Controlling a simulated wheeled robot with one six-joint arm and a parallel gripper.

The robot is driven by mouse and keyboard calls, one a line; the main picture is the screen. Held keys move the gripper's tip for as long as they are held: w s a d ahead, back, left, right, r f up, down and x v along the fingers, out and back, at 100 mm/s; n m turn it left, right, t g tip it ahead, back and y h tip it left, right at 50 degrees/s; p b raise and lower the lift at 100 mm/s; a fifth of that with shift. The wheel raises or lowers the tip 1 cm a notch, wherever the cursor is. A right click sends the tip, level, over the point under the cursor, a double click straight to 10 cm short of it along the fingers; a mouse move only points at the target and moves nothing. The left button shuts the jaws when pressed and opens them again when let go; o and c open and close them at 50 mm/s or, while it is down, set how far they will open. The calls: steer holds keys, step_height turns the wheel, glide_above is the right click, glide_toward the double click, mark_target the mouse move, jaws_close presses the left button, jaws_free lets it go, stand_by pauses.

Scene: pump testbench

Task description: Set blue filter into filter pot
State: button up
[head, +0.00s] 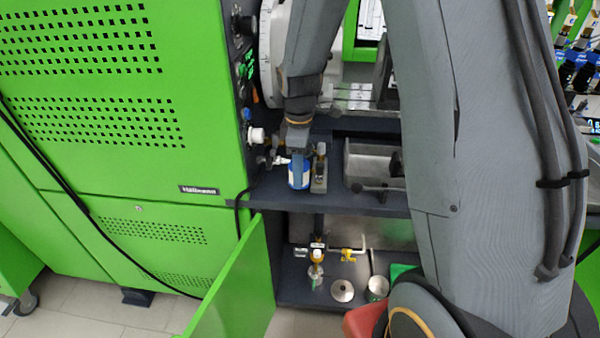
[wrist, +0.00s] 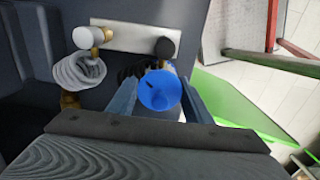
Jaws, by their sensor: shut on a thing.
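The blue filter (head: 298,179), a blue and white cylinder, is upright at the bench's shelf edge. In the wrist view its round blue top (wrist: 160,90) shows between the two fingers. My gripper (head: 299,160) is above it in the head view and shut on it; the fingers show on both sides in the wrist view (wrist: 160,106). I cannot tell whether the filter's base touches the shelf. An open metal cup (head: 376,287), possibly the filter pot, stands in the lower cabinet with a lid-like metal disc (head: 342,291) beside it.
The lower cabinet's green door (head: 235,285) stands open. Inside are a yellow valve (head: 347,255) and a small upright fitting (head: 315,270). A metal fitting (head: 320,172) stands close right of the filter. My arm hides the right side.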

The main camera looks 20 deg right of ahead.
steer(key=shift+f, duration=0.9)
steer(key=shift+f, duration=0.15)
steer(key=o, duration=1.1)
